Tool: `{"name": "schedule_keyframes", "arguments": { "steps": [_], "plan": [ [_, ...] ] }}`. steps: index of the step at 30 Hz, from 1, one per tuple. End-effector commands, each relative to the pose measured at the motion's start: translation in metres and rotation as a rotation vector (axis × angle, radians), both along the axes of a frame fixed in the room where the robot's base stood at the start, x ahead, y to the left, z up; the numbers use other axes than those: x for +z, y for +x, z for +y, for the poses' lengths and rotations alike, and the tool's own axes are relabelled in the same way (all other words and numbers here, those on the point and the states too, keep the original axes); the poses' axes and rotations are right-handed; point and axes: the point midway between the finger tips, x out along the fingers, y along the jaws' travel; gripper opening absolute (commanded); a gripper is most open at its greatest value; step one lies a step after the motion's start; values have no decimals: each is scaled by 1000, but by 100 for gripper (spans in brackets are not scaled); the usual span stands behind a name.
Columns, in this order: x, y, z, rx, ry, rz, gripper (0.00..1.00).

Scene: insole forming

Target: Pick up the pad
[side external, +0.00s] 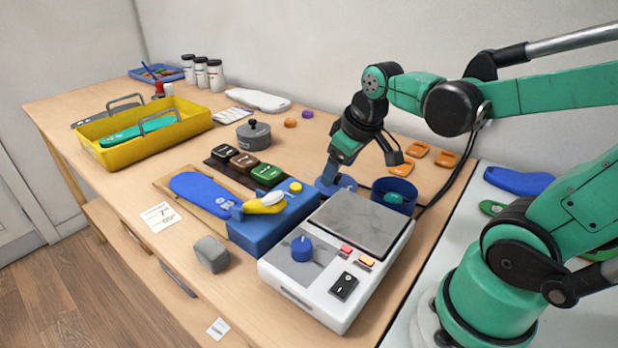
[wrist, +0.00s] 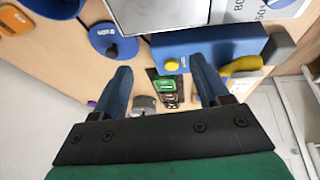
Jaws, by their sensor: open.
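No single thing is clearly marked as the pad. Several flat orange pieces (side external: 417,149) lie on the table behind my gripper; one also shows in the wrist view (wrist: 14,21). Coloured blocks, one green (side external: 266,174), sit in a row on a dark tray; the green one also shows in the wrist view (wrist: 165,86), between my fingers but farther off. My gripper (side external: 331,178) points down just above or beside a round blue disc (side external: 347,183), partly hidden by it. In the wrist view my gripper (wrist: 164,76) is open, with nothing between its fingertips.
A blue fixture (side external: 262,231) with a yellow-handled clamp and a white machine (side external: 321,290) with a grey plate stand in front. A blue cup (side external: 407,194) is to the right. A yellow tray (side external: 182,117), grey lidded pot (side external: 254,138) and grey block (side external: 211,254) stand left.

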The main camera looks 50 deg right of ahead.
Motion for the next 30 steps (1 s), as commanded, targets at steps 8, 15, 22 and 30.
{"name": "schedule_keyframes", "arguments": {
  "steps": [8,15,22,30],
  "plan": [
    [-41,-32,-101,-20,50,296,68],
    [-60,-54,-129,-1,110,378,68],
    [-81,-55,-129,2,112,382,68],
    [-109,-55,-129,1,112,381,68]
  ]
}}
